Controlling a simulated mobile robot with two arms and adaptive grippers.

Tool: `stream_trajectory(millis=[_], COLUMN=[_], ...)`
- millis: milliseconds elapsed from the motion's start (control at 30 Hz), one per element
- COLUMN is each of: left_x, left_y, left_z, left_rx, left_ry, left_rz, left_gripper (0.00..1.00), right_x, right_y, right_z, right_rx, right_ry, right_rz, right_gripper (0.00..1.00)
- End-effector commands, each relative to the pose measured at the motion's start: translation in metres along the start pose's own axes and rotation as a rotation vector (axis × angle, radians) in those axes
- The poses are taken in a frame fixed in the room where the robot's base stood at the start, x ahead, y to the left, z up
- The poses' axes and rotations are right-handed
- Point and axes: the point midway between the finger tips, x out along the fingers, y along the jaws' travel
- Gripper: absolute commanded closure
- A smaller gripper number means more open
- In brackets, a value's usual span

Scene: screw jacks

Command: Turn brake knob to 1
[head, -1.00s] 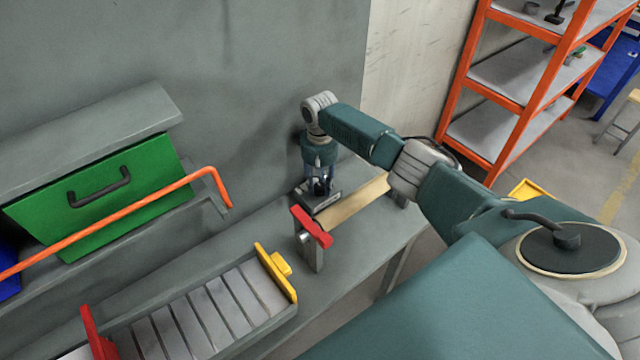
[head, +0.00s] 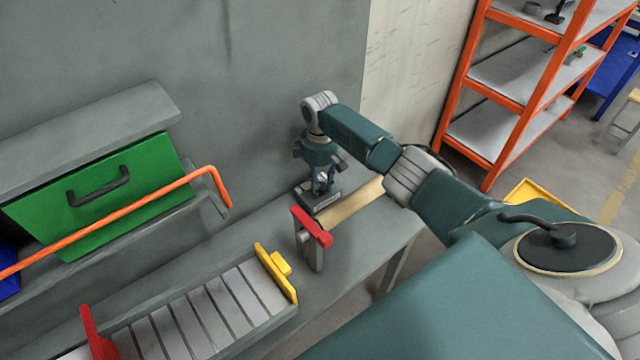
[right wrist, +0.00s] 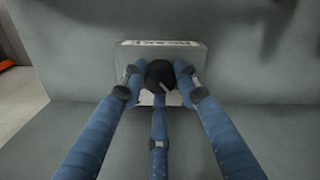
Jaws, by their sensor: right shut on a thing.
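The brake knob is a black round knob (right wrist: 160,74) with a pale pointer line, on a grey box (right wrist: 122,62) with a white label strip, in the right wrist view. The label is too small to read. The box (head: 308,200) also shows in the head view at the back of the bench. My right gripper (right wrist: 160,88) points down over the box, its blue fingers shut around the knob; it also shows in the head view (head: 322,188). The fingers hide part of the knob and the dial. My left gripper is not in view.
A red-topped clamp-like piece (head: 312,226) and a wooden strip (head: 350,206) stand close to the box on the grey bench (head: 345,255). A roller tray with a yellow end (head: 277,270), an orange bar (head: 120,217) and a green drawer (head: 105,190) are at the left.

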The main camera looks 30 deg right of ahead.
Motion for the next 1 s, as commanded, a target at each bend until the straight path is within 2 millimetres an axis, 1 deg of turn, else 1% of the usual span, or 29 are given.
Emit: stream_trajectory(millis=[267, 667, 700, 767, 1000], left_x=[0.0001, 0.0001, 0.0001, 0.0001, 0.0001], left_y=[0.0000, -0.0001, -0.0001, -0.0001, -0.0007], left_z=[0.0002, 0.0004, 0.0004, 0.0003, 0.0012], left_rx=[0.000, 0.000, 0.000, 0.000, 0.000], left_ry=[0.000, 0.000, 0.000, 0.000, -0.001], left_rz=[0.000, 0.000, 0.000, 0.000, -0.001], left_gripper=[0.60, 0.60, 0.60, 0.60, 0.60], right_x=[-0.0023, -0.0025, -0.0025, -0.0022, -0.0011], right_y=[0.0011, 0.0012, 0.0012, 0.0010, 0.0005], right_z=[-0.0022, -0.0024, -0.0025, -0.0022, -0.0010], right_rx=[-0.054, -0.058, -0.057, -0.057, -0.057], right_ry=[0.006, 0.006, 0.006, 0.006, 0.003], right_rz=[0.003, 0.004, 0.004, 0.003, 0.001], right_gripper=[0.96, 0.96, 0.62, 0.50, 0.50])
